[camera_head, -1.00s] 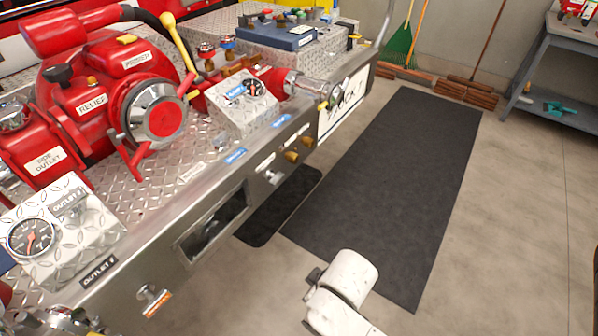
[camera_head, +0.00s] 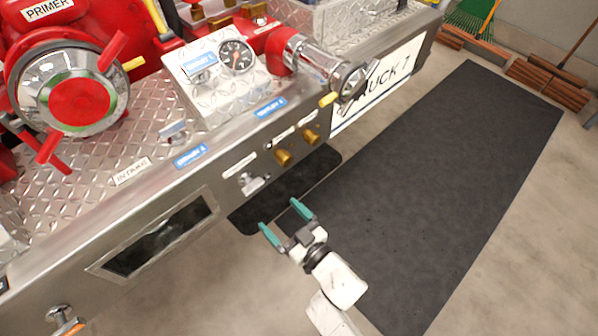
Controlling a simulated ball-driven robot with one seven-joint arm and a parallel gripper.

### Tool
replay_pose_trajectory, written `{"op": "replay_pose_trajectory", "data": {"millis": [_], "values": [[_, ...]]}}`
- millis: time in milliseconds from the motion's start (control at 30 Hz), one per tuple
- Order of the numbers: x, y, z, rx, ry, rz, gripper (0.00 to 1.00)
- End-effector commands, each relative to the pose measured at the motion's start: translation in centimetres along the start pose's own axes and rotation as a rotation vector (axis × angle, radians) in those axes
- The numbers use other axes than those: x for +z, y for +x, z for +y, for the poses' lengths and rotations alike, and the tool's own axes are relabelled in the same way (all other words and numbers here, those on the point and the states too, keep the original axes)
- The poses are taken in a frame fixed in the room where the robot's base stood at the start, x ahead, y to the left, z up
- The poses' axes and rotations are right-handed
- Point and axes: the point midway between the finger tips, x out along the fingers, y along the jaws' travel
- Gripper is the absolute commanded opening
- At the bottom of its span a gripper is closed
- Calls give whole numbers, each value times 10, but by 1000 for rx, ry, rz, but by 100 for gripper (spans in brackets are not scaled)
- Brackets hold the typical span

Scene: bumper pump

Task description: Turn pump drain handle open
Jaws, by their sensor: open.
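My gripper (camera_head: 285,220) is open, with two teal fingertips apart and nothing between them. It hangs in front of the bumper's front face. A small silver handle (camera_head: 252,184) sits on that face beside a white label too small to read, up and left of my fingertips and apart from them. Another silver handle (camera_head: 60,314) with an orange label is at the lower left. A small lever (camera_head: 174,130) with a blue label is on the diamond-plate deck. I cannot read which label says pump drain.
Two brass knobs (camera_head: 297,146) stick out right of the silver handle. A chrome outlet (camera_head: 315,58) projects at the bumper's right end. A red pump with a chrome cap (camera_head: 70,92) stands on the deck. A dark mat (camera_head: 440,185) covers open floor to the right.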

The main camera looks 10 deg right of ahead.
Motion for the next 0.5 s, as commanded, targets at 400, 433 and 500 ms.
{"op": "replay_pose_trajectory", "data": {"millis": [400, 433, 500], "values": [[0, 40, -12, -41, 1, 38, 94], [0, 46, -12, -41, 1, 38, 94], [-1, 59, -13, -42, 0, 38, 94]]}}
